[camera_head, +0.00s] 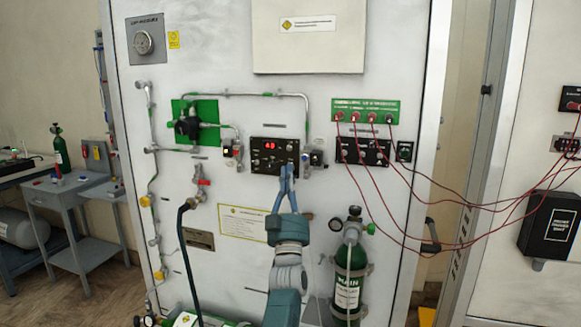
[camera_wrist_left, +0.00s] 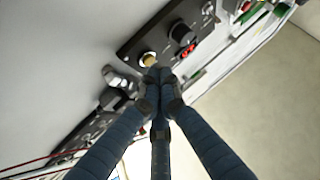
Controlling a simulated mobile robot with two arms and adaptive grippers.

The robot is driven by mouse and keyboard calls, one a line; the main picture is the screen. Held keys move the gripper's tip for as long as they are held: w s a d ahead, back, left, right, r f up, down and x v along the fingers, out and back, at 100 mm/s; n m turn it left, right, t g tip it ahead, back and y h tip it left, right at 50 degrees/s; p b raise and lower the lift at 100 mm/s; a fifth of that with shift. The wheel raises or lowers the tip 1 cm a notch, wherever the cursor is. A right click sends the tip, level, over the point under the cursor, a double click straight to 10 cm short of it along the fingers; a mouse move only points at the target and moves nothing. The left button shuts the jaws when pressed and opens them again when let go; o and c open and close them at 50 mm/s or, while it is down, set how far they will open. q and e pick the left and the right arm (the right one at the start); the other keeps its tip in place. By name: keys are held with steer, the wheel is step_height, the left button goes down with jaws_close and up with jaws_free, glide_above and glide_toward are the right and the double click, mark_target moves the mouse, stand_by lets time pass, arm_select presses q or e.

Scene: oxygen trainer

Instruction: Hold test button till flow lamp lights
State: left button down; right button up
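The black control panel (camera_head: 263,156) with a lit red display (camera_head: 271,146) is mounted mid-wall on the white trainer board. My left gripper (camera_head: 287,172) is in front of the panel's lower right part, its blue fingers pointing up at it. In the left wrist view the fingers (camera_wrist_left: 159,82) come together at the tips, shut with nothing seen between them. A pale brass round button (camera_wrist_left: 148,59) on the panel is just beyond the tips; I cannot tell whether they touch it. A black knob (camera_wrist_left: 182,33) sits beside it. No lit flow lamp can be made out. My right gripper is not seen.
A small fitting (camera_head: 317,158) sits right of the panel. A green oxygen cylinder (camera_head: 350,265) stands to the right of my arm. Red cables (camera_head: 440,200) hang from the green-labelled terminal strip (camera_head: 365,110). A dark hose (camera_head: 183,250) hangs at left.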

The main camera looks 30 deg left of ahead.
arm_select(q)
steer(key=shift+s+a, duration=0.1)
steer(key=shift+s, duration=0.1)
steer(key=s+p, duration=0.1)
steer(key=s, duration=0.1)
steer(key=s+d+p, duration=0.1)
steer(key=s+p, duration=0.1)
steer(key=s, duration=0.1)
steer(key=shift+d+r+p, duration=0.1)
steer(key=shift+d+p, duration=0.05)
steer(key=shift+p, duration=0.15)
steer(key=shift+w, duration=0.1)
stand_by(0.4)
